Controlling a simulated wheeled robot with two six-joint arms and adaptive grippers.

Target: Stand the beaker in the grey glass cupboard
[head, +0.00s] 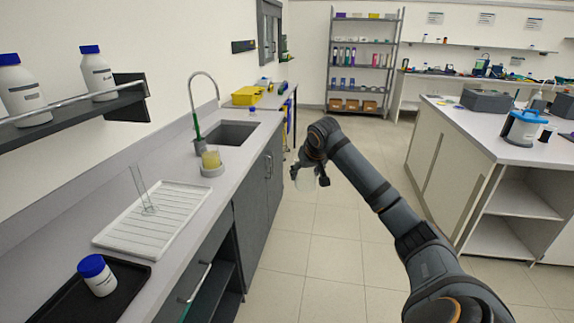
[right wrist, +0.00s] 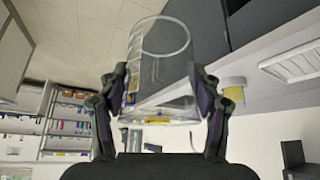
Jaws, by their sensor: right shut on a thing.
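The clear beaker (head: 306,182) is in my right gripper (head: 303,170), held in the air over the floor aisle, to the right of the left counter. In the right wrist view the see-through beaker (right wrist: 158,75) sits between the two fingers of the right gripper (right wrist: 160,92), which are shut on its sides. A grey-framed unit (head: 269,32) hangs on the left wall beyond the sink. It may be the grey glass cupboard, but its inside cannot be made out. My left gripper is not in view.
The left counter carries a white drying rack (head: 125,232) with a glass cylinder (head: 142,190), a black tray (head: 135,274) with a blue-capped bottle (head: 97,275), and a sink (head: 226,133) with a tall tap. A white island (head: 510,148) stands right. The tiled floor between is clear.

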